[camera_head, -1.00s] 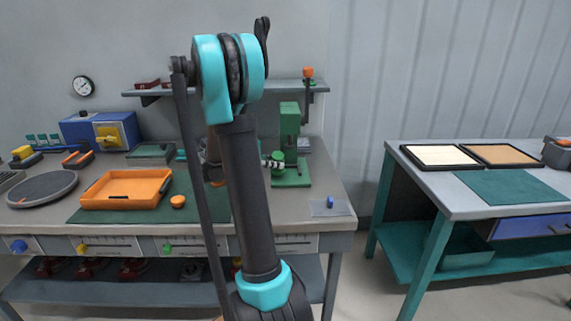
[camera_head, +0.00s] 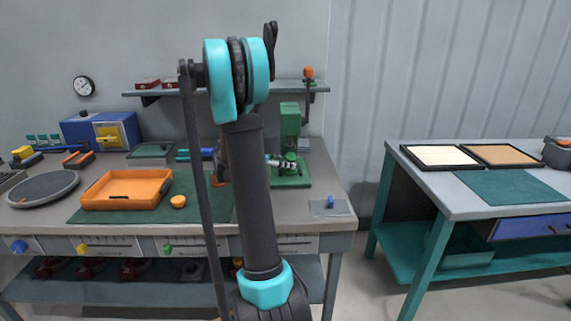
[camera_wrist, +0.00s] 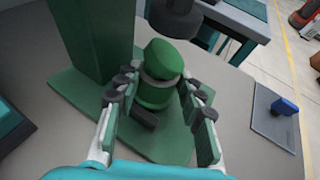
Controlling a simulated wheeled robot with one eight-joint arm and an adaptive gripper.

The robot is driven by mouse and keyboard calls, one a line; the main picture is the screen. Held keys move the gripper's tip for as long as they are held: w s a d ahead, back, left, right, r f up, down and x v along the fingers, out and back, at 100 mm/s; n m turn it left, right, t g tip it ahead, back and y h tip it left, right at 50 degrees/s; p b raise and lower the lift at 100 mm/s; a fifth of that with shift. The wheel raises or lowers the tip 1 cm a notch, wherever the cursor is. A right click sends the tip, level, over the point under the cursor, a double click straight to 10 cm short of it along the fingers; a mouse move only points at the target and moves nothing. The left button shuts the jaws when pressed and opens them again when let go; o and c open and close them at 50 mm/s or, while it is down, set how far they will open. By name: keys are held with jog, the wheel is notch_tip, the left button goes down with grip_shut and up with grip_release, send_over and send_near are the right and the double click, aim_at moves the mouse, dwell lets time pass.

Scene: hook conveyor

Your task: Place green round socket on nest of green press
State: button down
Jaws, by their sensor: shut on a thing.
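The green press (camera_head: 290,120) stands at the back right of the workbench; its column (camera_wrist: 92,40), base plate (camera_wrist: 85,88) and dark ram (camera_wrist: 175,17) show in the wrist view. The green round socket (camera_wrist: 163,60), with a grey band around it, is between my gripper's fingers (camera_wrist: 158,98), over the base plate and just below the ram. My gripper is shut on it. In the head view my gripper (camera_head: 282,162) is at the press, partly behind my arm. The nest is hidden under the socket and fingers, so I cannot tell whether they touch.
A blue-handled item on a grey plate (camera_head: 329,208) lies right of the press. An orange tray (camera_head: 126,190) and orange knob (camera_head: 178,201) are on the green mat at left. A shelf (camera_head: 160,92) hangs behind. The press column and ram are close to my fingers.

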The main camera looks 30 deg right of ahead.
jog(key=shift+f, duration=0.1)
jog(key=c, duration=1)
grip_release()
jog(key=shift+o, duration=0.2)
jog(key=shift+a+r, duration=0.25)
jog(key=v, duration=1.1)
jog(key=shift+a, duration=0.25)
